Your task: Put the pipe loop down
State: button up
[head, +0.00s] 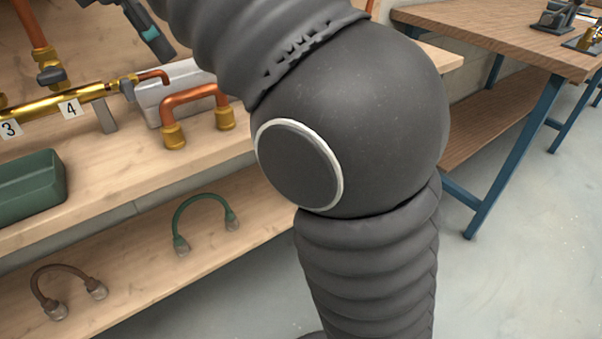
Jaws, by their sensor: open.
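The pipe loop (196,97) is a copper U-shape with a brass fitting at each end. It sits on the wooden bench top, arch upward and fittings down, in front of a pale grey box. My gripper (153,40) shows only in part at the top edge, dark with a teal pad. It is open, above and left of the loop and apart from it. The rest of the gripper is cut off by the frame edge or hidden behind my arm.
A brass manifold (45,118) with number tags and a green box (28,188) are on the bench (120,180) at left. A green hose (203,200) and a brown hose (66,270) lie on the lower shelf. Another table (490,38) stands at right.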

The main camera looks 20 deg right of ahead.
jog(key=s+d+f+m+y, duration=0.1)
jog(key=s+d+f+m, duration=0.25)
jog(key=d, duration=0.35)
jog(key=s+d+f+m+t+y, duration=0.1)
jog(key=s+d+f+m, duration=0.2)
jog(key=s+f+m, duration=0.2)
jog(key=s+d+f+m+t+y, duration=0.1)
jog(key=s+d+f+m, duration=0.3)
jog(key=f, duration=0.6)
jog(key=s+d+f+m+t+y, duration=0.1)
jog(key=s+d+f+m, duration=0.2)
jog(key=s+f+m, duration=0.2)
notch_tip(320, 180, down, 3)
jog(key=m, duration=0.3)
jog(key=shift+s+d+f, duration=0.15)
jog(key=shift+s+d, duration=0.25)
jog(key=shift+c, duration=0.4)
jog(key=shift+s, duration=0.1)
